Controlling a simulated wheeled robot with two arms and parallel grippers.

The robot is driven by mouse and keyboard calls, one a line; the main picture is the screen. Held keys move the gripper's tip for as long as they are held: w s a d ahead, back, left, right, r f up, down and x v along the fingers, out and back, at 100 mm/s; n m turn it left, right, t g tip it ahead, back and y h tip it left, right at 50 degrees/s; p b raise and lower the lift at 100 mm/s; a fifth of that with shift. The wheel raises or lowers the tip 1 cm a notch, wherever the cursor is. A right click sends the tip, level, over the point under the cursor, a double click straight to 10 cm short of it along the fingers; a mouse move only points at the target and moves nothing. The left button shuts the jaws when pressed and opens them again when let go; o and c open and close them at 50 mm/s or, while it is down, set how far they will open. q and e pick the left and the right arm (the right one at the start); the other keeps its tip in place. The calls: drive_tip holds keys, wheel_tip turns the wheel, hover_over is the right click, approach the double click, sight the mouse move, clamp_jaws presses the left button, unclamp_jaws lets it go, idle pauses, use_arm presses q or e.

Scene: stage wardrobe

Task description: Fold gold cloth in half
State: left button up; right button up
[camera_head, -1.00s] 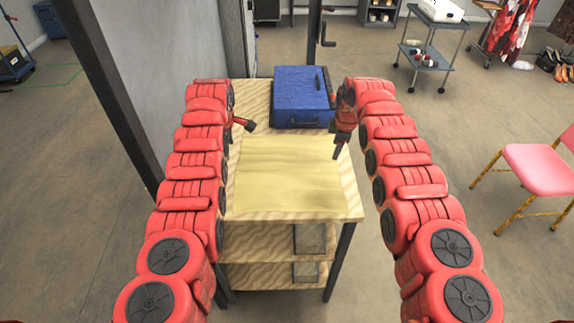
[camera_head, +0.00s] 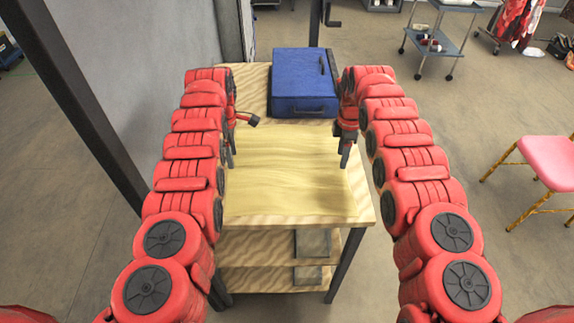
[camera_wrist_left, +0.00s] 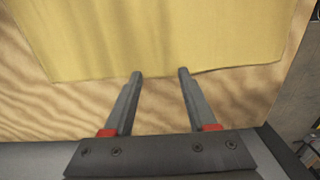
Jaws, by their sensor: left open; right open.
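The gold cloth (camera_head: 287,178) lies flat and spread out on the wooden table top, and fills much of the left wrist view (camera_wrist_left: 160,35). My left gripper (camera_head: 231,160) is at the cloth's left side, pointing down. In the left wrist view its two fingers (camera_wrist_left: 160,73) are apart and empty, with the tips at the cloth's edge; I cannot tell if they touch it. My arms hide parts of the cloth's sides.
A blue case (camera_head: 303,82) stands on the table behind the cloth. The wooden table (camera_head: 290,221) has lower shelves and dark legs. A dark post (camera_head: 78,110) rises at the left. A pink chair (camera_head: 550,155) stands on the floor at the right.

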use_arm(q)
drive_tip(key=shift+f, duration=0.9)
use_arm(e)
drive_tip(key=shift+f, duration=0.9)
use_arm(q)
drive_tip(key=shift+f, duration=0.15)
use_arm(e)
drive_tip(key=shift+f, duration=0.15)
use_arm(q)
drive_tip(key=shift+s, duration=0.1)
drive_tip(key=shift+c, duration=0.8)
use_arm(e)
drive_tip(key=shift+s, duration=0.1)
drive_tip(key=shift+c, duration=0.8)
use_arm(q)
clamp_jaws()
use_arm(e)
clamp_jaws()
